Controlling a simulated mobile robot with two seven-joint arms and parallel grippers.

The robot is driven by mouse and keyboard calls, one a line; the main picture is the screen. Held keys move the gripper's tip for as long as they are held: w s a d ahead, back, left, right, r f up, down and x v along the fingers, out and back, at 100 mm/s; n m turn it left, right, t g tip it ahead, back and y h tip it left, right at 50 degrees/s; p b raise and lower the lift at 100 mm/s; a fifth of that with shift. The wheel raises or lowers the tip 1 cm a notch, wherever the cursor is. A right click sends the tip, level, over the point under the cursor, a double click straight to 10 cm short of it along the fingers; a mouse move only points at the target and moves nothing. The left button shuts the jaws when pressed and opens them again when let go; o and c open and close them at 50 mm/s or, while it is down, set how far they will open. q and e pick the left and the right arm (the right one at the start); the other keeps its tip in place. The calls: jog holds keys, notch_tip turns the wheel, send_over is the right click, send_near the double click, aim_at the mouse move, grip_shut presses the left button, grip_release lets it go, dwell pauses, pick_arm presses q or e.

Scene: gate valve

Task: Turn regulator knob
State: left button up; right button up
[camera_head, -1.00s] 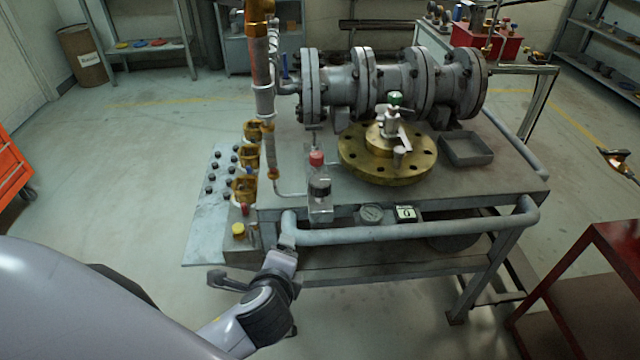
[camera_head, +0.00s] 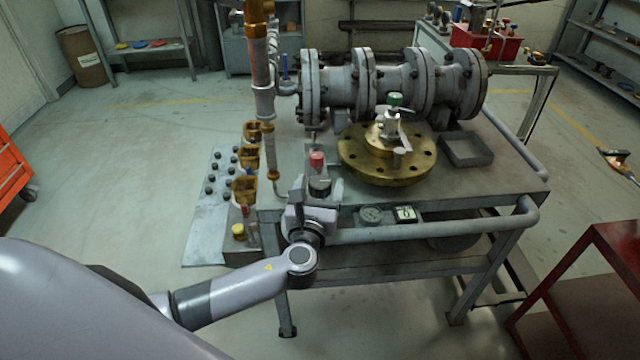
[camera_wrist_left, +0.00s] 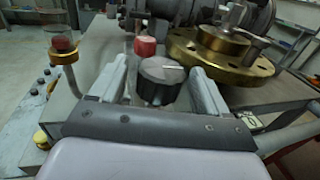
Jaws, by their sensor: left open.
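The regulator knob, a black ribbed cap with a white mark (camera_head: 320,187), sits at the front edge of the table, just in front of a red knob (camera_head: 317,160). In the left wrist view the black knob (camera_wrist_left: 160,79) lies between the two fingers, with the red knob (camera_wrist_left: 145,46) behind it. My left gripper (camera_head: 318,186) is open, its fingers on either side of the black knob. A gap shows beside the left finger; I cannot tell whether the right finger touches. My right gripper is not in view.
A grey pipe rail (camera_head: 430,232) runs along the table front, with a gauge (camera_head: 371,215) and a small display (camera_head: 404,214) above it. A brass flange (camera_head: 385,165) with a green-topped valve stands behind. Brass fittings and a vertical pipe (camera_head: 262,75) rise at the left.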

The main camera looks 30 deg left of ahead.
pick_arm(q)
jog(key=shift+w+a, duration=0.15)
jog(key=shift+w, duration=0.4)
jog(key=c, duration=0.9)
jog(key=shift+c, duration=0.2)
